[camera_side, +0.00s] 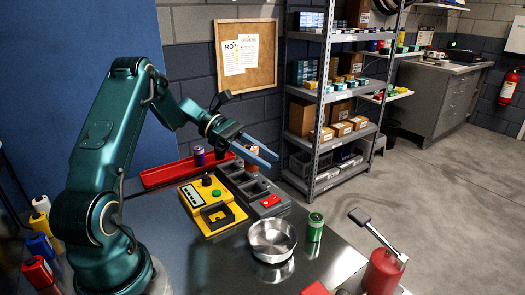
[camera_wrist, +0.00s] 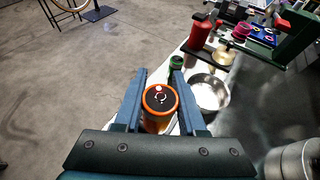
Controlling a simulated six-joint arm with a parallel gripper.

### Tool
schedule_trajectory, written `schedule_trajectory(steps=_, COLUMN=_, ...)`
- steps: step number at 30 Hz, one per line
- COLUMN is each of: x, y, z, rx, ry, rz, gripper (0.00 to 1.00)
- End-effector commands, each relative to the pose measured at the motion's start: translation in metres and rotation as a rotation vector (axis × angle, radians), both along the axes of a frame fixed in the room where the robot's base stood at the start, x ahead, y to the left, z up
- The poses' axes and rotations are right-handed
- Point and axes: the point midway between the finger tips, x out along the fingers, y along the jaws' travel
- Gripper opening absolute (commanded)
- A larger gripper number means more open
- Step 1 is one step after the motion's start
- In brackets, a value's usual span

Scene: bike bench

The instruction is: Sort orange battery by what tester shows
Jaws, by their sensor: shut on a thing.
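My gripper (camera_side: 262,153) is shut on the orange battery (camera_wrist: 160,100), which stands between the blue fingers in the wrist view with its dark top towards the camera. In the side view the fingers hide most of the battery. The gripper is in the air near the far end of the dark compartment tray (camera_side: 232,168). The yellow tester (camera_side: 227,222), with a black knob and a green button, lies left of that tray. Its display is too small to read.
A metal bowl (camera_side: 272,240) and a green battery (camera_side: 315,228) stand in front of the tray. A purple battery (camera_side: 199,156) stands at the long red tray (camera_side: 165,176). A red canister (camera_side: 383,272) stands at the right edge.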

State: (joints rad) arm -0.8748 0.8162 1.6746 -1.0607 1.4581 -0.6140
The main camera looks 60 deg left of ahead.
Motion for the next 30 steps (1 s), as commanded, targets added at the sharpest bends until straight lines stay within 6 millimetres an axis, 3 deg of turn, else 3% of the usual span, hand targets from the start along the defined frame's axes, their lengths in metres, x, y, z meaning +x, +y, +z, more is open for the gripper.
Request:
schedule_trajectory(steps=1, x=0.009, y=0.020, z=0.009, rx=0.003, ry=-0.003, rz=0.133, gripper=0.00)
schedule_trajectory(steps=6, x=0.028, y=0.081, z=0.031, rx=0.003, ry=-0.005, rz=0.478, gripper=0.00)
schedule_trajectory(steps=15, x=0.030, y=0.149, z=0.050, rx=0.004, ry=-0.004, rz=0.791, gripper=0.00)
schedule_trajectory(steps=18, x=0.028, y=0.163, z=0.052, rx=0.001, ry=-0.002, rz=0.855, gripper=0.00)
schedule_trajectory(steps=30, x=0.029, y=0.160, z=-0.018, rx=-0.001, ry=0.000, rz=0.841, gripper=0.00)
